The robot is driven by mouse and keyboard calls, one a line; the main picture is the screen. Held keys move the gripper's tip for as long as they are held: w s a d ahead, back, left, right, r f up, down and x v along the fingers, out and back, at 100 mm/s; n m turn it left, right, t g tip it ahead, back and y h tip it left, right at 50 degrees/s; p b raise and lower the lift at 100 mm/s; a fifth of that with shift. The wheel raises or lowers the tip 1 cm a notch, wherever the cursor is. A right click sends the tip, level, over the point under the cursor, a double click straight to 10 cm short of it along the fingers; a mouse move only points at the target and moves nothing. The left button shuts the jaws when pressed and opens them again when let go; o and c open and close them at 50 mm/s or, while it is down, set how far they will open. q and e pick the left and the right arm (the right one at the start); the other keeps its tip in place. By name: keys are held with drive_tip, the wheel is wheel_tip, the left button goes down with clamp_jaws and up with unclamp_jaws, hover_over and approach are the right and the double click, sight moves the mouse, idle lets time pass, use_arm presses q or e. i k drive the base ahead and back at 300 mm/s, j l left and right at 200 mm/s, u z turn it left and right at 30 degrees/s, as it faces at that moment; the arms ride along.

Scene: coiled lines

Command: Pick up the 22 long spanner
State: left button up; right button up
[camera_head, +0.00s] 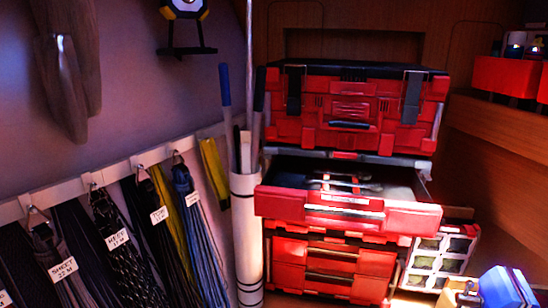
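Several silver, spanner-like tools (345,184) lie in the open top drawer (345,215) of a red tool chest. They overlap and look small, and the drawer's front wall hides part of them. I cannot read any size mark, so I cannot tell which one is the 22 long spanner. Neither of my grippers is in view.
A red toolbox (350,110) sits above the open drawer, with shut red drawers (330,268) below. A white tube (247,235) holding rods stands at the drawer's left. Labelled coiled lines (115,240) hang on the left wall. A blue and yellow object (500,288) is at bottom right.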

sight(307, 179)
drive_tip(key=i+j+z, duration=0.1)
drive_tip(key=i+z, duration=0.25)
drive_tip(key=i+j+z, duration=0.2)
drive_tip(key=i+z, duration=0.15)
drive_tip(key=i+j+z, duration=0.35)
drive_tip(key=i+l, duration=0.05)
drive_tip(key=i, duration=0.05)
